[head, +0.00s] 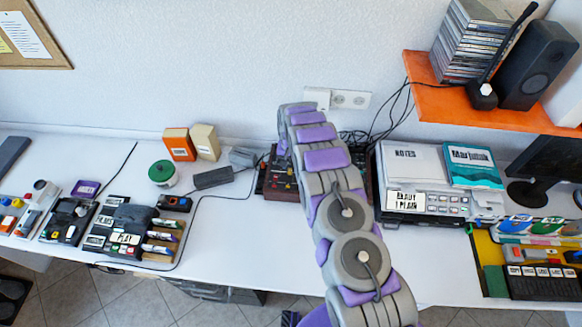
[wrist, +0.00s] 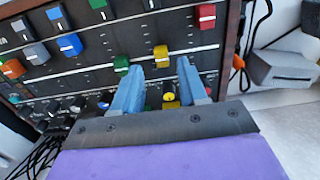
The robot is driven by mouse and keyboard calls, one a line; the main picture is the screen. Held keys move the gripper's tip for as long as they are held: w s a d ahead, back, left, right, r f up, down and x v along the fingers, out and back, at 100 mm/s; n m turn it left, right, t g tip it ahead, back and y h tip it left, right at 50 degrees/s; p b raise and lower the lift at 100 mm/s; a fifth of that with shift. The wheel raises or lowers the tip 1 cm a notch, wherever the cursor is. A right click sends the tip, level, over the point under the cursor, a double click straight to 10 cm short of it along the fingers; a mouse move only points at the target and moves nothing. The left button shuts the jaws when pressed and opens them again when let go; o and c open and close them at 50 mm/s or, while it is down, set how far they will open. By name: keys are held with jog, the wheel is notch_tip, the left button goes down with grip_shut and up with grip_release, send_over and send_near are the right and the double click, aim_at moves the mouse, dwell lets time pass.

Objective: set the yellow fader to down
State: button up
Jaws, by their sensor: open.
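In the wrist view a dark mixer panel (wrist: 185,32) with wooden sides carries several coloured faders. The yellow fader (wrist: 161,55) is a small cap on a slot, just beyond my fingertips, between a green fader (wrist: 121,64) at left and a red fader (wrist: 207,15) at upper right. My gripper (wrist: 160,66) is open, its two blue fingers to either side of the yellow cap's line. No contact shows. In the head view the mixer (head: 283,178) stands on the desk, partly behind my arm, which hides the yellow fader and the gripper.
Blue (wrist: 70,44) and orange (wrist: 12,68) faders sit farther left. Small knobs, one yellow (wrist: 169,97), lie near my fingers. Black cables (head: 358,140) run right of the mixer, beside a printer-like machine (head: 428,200). A dark box (head: 213,178) lies to its left.

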aim_at(290, 172)
jog(key=shift+s+a+f, duration=0.1)
jog(key=shift+f, duration=0.6)
jog(key=shift+a+f, duration=0.3)
jog(key=shift+f, duration=0.2)
jog(key=shift+d, duration=0.2)
jog(key=shift+d, duration=0.1)
jog(key=shift+c, duration=0.9)
grip_shut()
